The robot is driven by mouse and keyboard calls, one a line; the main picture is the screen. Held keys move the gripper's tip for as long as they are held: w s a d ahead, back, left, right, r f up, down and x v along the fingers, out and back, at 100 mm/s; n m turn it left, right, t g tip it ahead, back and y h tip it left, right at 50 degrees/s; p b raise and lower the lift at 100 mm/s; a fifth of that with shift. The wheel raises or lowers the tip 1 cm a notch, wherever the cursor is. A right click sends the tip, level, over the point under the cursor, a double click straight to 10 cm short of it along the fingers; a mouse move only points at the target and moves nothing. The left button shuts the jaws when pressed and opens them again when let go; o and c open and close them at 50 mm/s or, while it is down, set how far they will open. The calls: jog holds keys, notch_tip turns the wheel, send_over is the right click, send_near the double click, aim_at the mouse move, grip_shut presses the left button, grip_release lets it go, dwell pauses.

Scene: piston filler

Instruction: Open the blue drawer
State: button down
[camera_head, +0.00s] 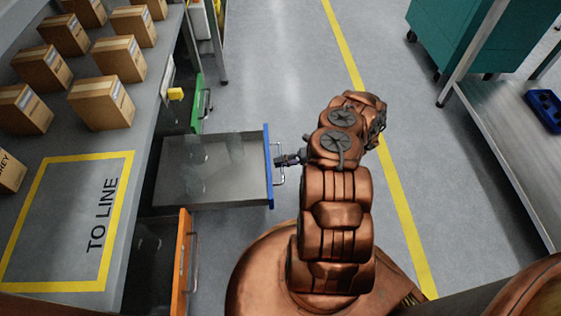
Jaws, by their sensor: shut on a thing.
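The blue-fronted drawer (268,168) stands pulled well out to the right from under the workbench at left. Its grey tray is in view, with a few see-through, glass-like items inside. My gripper (281,160) is at the drawer's metal handle (281,165), on the outer side of the blue front. It is shut on the handle. The fingertips are small in the picture and partly merge with the handle.
A green-fronted drawer (197,103) lies behind and an orange-fronted drawer (182,262) in front. The workbench (65,222) carries several cardboard boxes (101,102). A metal table (500,150) and a teal cabinet (450,35) stand at right. The floor between is clear.

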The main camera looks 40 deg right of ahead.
jog(key=shift+w+d, duration=0.1)
jog(key=shift+w, duration=0.05)
jog(key=c, duration=1.2)
grip_release()
jog(key=v, duration=1.2)
